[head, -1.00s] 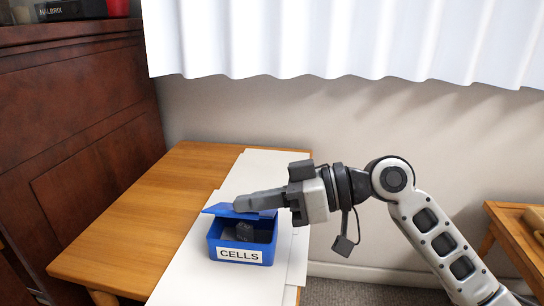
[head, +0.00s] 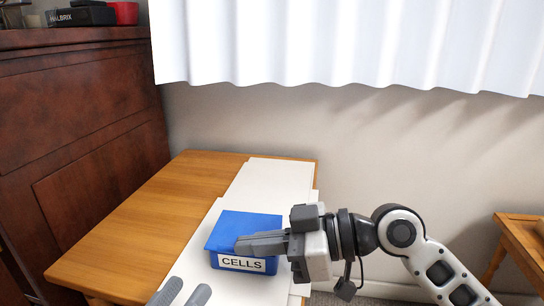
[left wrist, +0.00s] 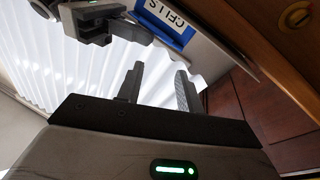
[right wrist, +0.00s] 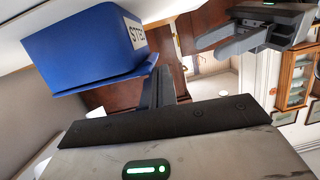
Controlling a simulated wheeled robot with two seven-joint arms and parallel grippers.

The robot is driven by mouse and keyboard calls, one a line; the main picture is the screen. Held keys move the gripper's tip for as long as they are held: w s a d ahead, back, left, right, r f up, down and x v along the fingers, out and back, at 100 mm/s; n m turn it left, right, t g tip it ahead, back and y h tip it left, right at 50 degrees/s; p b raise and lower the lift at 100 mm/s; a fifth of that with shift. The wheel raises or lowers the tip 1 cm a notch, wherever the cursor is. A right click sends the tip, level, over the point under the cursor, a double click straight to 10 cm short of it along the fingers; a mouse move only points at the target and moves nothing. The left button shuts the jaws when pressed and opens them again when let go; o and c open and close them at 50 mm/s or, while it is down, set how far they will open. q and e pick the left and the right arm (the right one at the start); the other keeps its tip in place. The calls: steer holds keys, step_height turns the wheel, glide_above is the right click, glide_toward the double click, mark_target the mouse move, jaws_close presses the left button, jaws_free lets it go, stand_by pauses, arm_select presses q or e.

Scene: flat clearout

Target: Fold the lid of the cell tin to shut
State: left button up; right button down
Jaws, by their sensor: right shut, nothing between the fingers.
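The blue cell tin (head: 229,246), labelled CELLS, sits on white sheets on the wooden table. Its lid (head: 250,222) lies flat over the top, and the inside is hidden. My right gripper (head: 240,244) is shut and empty, its fingers across the front right of the lid; I cannot tell whether they touch it. The tin also shows in the right wrist view (right wrist: 85,45), beside the shut fingers (right wrist: 158,85). My left gripper (head: 185,293) is open and empty, low in front of the tin. The left wrist view shows its fingers apart (left wrist: 158,85) and the tin's label (left wrist: 168,14).
White sheets (head: 275,180) cover the right part of the table (head: 140,220). The table's left part is bare. A dark wooden cabinet (head: 90,130) stands at the left, and a white curtain (head: 350,40) hangs behind. Another wooden table (head: 520,240) is at the far right.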

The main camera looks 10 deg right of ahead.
stand_by(0.4)
